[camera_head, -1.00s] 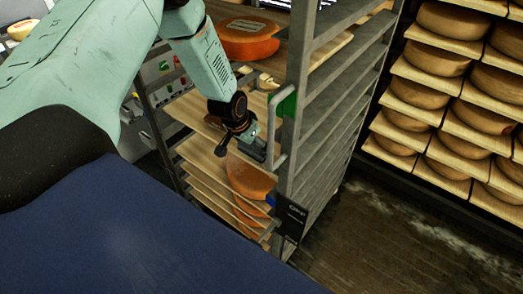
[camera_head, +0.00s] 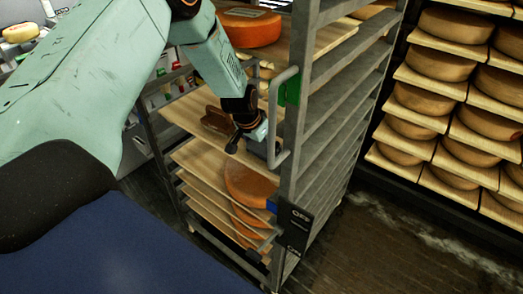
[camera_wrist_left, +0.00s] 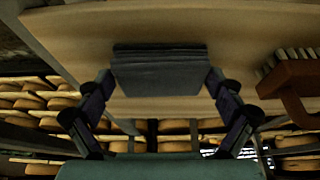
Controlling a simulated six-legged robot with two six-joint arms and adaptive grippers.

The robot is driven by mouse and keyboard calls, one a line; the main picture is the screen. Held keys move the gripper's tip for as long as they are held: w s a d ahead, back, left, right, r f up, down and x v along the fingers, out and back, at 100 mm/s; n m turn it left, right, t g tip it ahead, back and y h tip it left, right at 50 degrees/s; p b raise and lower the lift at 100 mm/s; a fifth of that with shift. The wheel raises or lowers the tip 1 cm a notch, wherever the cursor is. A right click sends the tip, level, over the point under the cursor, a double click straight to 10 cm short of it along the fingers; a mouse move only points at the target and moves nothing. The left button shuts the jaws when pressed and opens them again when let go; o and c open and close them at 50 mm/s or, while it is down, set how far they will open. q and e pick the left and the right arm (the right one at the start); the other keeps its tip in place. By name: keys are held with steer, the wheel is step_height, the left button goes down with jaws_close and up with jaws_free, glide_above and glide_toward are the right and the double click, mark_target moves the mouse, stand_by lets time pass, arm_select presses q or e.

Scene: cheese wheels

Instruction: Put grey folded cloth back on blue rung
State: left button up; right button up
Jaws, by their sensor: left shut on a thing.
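The grey folded cloth (camera_wrist_left: 160,72) shows in the left wrist view as a flat layered bundle between my left fingers. My left gripper (camera_wrist_left: 160,85) is shut on it. In the head view my left gripper (camera_head: 252,150) is at the near side of the metal rack, just left of its upright handle. The cloth is hard to make out there. A small blue mark (camera_head: 271,206) sits on the rack's front post, below the gripper, beside an orange cheese wheel. Most of the rung behind it is hidden. My right gripper is not in view.
The metal rack (camera_head: 337,110) holds wooden boards with orange wheels (camera_head: 248,185). A green mark (camera_head: 291,88) is higher on its post. A brush (camera_wrist_left: 296,82) lies right of the cloth in the wrist view. Shelves of cheese wheels (camera_head: 440,65) stand behind. The floor (camera_head: 400,235) at right is clear.

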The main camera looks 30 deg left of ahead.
arm_select(q)
steer(key=shift+s+d+r, duration=0.1)
steer(key=shift+d+r, duration=0.05)
steer(key=shift+r, duration=0.05)
steer(key=shift+f, duration=0.2)
steer(key=o, duration=0.7)
steer(key=shift+f, duration=0.1)
steer(key=shift+o, duration=0.3)
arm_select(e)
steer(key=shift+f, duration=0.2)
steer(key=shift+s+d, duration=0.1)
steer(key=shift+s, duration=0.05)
arm_select(q)
steer(key=shift+r, duration=0.2)
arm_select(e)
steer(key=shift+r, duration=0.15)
